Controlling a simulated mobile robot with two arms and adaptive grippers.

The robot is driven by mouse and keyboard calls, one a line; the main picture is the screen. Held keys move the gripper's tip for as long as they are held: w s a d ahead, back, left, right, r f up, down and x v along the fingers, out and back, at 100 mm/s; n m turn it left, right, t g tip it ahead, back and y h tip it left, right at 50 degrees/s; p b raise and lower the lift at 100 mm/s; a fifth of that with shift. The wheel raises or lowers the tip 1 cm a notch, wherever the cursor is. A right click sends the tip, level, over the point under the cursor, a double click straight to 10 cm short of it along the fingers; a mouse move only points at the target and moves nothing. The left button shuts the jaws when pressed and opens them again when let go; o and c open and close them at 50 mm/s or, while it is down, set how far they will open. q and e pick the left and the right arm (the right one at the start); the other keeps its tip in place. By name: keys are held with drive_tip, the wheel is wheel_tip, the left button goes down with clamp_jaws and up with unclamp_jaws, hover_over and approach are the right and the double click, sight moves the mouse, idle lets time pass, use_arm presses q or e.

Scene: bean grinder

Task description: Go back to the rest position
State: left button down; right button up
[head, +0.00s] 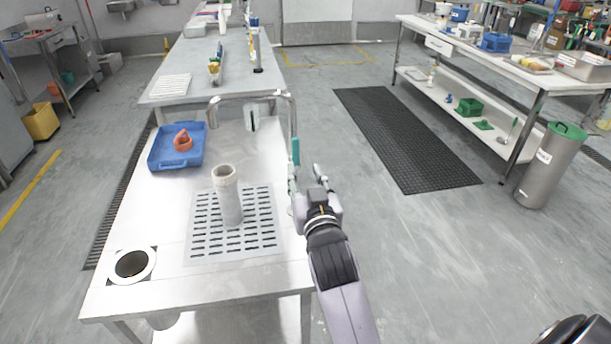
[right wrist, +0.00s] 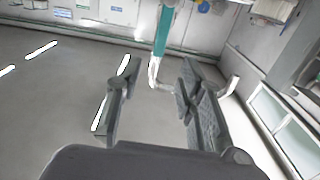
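My right gripper (head: 306,180) is at the right edge of the steel table (head: 175,215). In the right wrist view my right gripper (right wrist: 157,75) has its two fingers apart with nothing between them. A teal-handled pipe (right wrist: 163,30) stands beyond the fingertips; its teal part (head: 295,151) also shows in the head view, just past the gripper. A grey cylinder with a pale rim (head: 230,200) stands upright on a slotted plate (head: 262,235), left of the gripper and apart from it. My left gripper is not in view.
A blue tray (head: 160,159) holding an orange object (head: 183,139) sits at the table's back left. A round opening (head: 132,264) is at the front left. A black floor mat (head: 405,140) and a steel bin (head: 545,168) lie right; open floor surrounds my right arm.

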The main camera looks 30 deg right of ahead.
drive_tip(key=s+a+f+n+g+y, duration=0.1)
drive_tip(key=s+f+g, duration=0.2)
drive_tip(key=s+f, duration=0.35)
drive_tip(key=s+a+f+n+g+y, duration=0.1)
drive_tip(key=s+f+g+y, duration=0.15)
drive_tip(key=f, duration=0.65)
drive_tip(key=s+a+f+n+g+y, duration=0.15)
drive_tip(key=s+f+g, duration=0.3)
drive_tip(key=s, duration=0.55)
drive_tip(key=s+a+f+n+g, duration=0.2)
drive_tip(key=s+f+g, duration=0.25)
drive_tip(key=s, duration=0.55)
wheel_tip(320, 180, down, 27)
drive_tip(key=s+p, duration=0.2)
drive_tip(key=s, duration=0.1)
drive_tip(key=s+d+f+g+p, duration=0.1)
drive_tip(key=s+d+f+g, duration=0.1)
drive_tip(key=s+f, duration=1.1)
drive_tip(key=s, duration=0.2)
drive_tip(key=shift+s+d, duration=0.3)
drive_tip(key=shift+d, duration=0.05)
